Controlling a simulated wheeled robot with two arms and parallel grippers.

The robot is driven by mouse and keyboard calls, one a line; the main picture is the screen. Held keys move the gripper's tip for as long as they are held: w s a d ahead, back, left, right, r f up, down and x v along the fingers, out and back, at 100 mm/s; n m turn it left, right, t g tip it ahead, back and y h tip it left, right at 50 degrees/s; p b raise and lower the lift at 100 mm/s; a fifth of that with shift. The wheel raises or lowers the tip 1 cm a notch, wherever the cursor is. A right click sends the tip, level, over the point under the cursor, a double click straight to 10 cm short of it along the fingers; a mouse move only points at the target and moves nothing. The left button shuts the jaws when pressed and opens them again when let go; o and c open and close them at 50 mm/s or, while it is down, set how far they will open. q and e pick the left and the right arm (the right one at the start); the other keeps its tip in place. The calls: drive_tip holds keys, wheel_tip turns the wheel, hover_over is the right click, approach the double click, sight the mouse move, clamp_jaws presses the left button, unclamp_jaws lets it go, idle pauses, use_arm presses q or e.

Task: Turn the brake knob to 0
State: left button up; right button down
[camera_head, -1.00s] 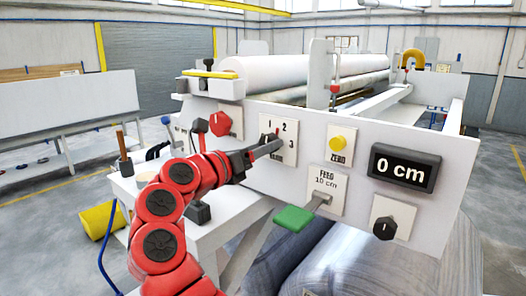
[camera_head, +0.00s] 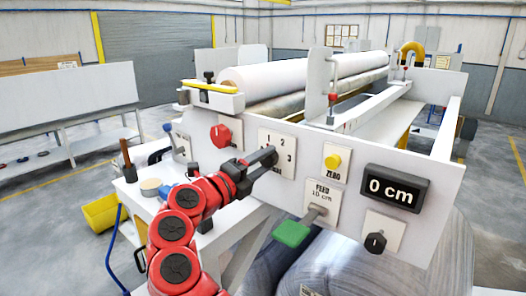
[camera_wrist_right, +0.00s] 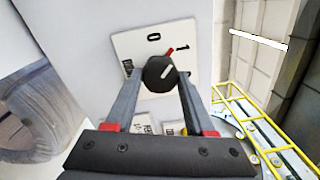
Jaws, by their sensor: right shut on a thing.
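The brake knob (camera_wrist_right: 158,72) is a dark round knob with a white line and a red pointer, on a white dial plate (camera_wrist_right: 125,43). In the right wrist view the red pointer lies between the printed 0 and 1. My right gripper (camera_wrist_right: 160,80) has one finger on each side of the knob and is shut on it. In the head view the right gripper (camera_head: 264,160) reaches the dial plate (camera_head: 286,141), which shows 1, 2 and 3. The gripper hides the knob and the plate's lower left there. My left gripper is not in view.
On the same panel are a red knob (camera_head: 221,136), a yellow zero button (camera_head: 333,162), a green feed lever (camera_head: 291,233), a 0 cm display (camera_head: 394,189) and a black knob (camera_head: 375,241). A white side table (camera_head: 140,193) stands at the left.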

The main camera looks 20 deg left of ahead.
drive_tip(key=shift+r+n+p, duration=0.2)
drive_tip(key=shift+n+p, duration=0.35)
drive_tip(key=shift+n, duration=1.35)
drive_tip(key=n, duration=0.4)
drive_tip(key=shift+f+n+p, duration=0.1)
drive_tip(key=shift+n+p, duration=0.2)
drive_tip(key=shift+n, duration=0.1)
drive_tip(key=shift+c, duration=1.3)
unclamp_jaws()
